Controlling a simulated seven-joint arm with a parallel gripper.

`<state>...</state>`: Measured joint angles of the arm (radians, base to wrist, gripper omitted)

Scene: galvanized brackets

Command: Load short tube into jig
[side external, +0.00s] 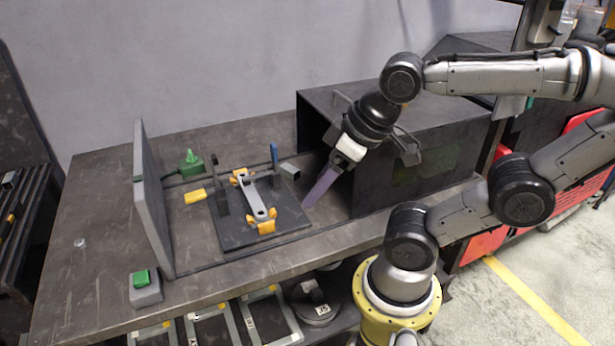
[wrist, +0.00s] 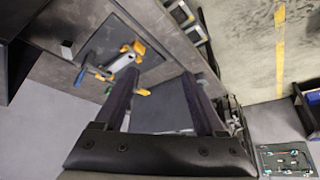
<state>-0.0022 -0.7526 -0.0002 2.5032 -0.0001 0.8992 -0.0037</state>
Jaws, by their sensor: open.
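The jig is a dark square plate (side external: 285,222) on the bench, with orange-yellow clamps (side external: 266,227) holding a grey bracket (side external: 258,198). It also shows in the wrist view, where the bracket (wrist: 121,62) lies beyond my fingers. A small grey square piece (side external: 289,171), which looks like the short tube, sits by the plate's back right corner near the blue handle (side external: 274,155). In the wrist view it seems to be the pale block (wrist: 67,48). My gripper (side external: 310,202) is open and empty, right of the plate, its fingers (wrist: 157,74) apart.
An upright grey panel (side external: 153,200) bounds the left. A green-tipped fixture (side external: 191,165) and yellow handle (side external: 195,196) stand left of the plate. A green button box (side external: 145,287) is at the front left.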

